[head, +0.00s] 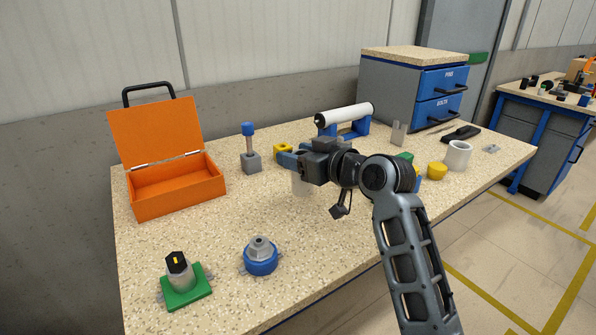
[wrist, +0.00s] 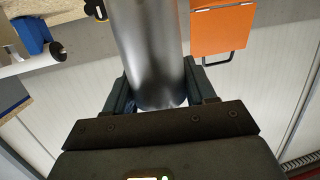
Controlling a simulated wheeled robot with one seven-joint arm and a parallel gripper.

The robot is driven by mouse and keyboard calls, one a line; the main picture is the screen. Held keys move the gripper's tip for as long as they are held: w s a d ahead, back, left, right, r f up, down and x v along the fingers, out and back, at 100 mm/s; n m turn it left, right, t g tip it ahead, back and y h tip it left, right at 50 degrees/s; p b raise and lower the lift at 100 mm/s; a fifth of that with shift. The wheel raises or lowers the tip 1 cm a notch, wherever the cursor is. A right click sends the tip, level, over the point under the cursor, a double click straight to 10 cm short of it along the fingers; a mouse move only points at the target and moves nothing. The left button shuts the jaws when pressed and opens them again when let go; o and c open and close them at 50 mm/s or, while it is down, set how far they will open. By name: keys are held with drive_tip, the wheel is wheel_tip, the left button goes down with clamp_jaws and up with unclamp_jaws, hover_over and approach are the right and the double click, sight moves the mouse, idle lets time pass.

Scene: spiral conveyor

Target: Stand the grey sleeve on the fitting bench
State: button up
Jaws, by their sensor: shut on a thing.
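My gripper (head: 286,160) is over the middle of the fitting bench (head: 215,232), which has a pale speckled top. In the wrist view my gripper (wrist: 160,88) is shut on the grey sleeve (wrist: 148,45), a smooth metallic cylinder between the two fingers. In the head view the sleeve (head: 301,186) shows below the gripper, roughly upright and partly hidden by it. I cannot tell whether its lower end touches the bench top.
An open orange toolbox (head: 178,190) stands at left, near a grey block with a blue-topped post (head: 250,150). A green-based fitting (head: 183,285) and a blue-ringed fitting (head: 261,257) are in front. A white roller (head: 344,115) and blue drawers (head: 440,95) stand behind. A white cup (head: 458,156) is right.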

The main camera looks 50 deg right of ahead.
drive_tip(key=shift+f, duration=2.05)
drive_tip(key=shift+f, duration=0.2)
drive_tip(key=o, duration=1.1)
drive_tip(key=shift+r, duration=0.1)
drive_tip(key=shift+r, duration=0.15)
drive_tip(key=b+v, duration=0.1)
drive_tip(key=v, duration=1.1)
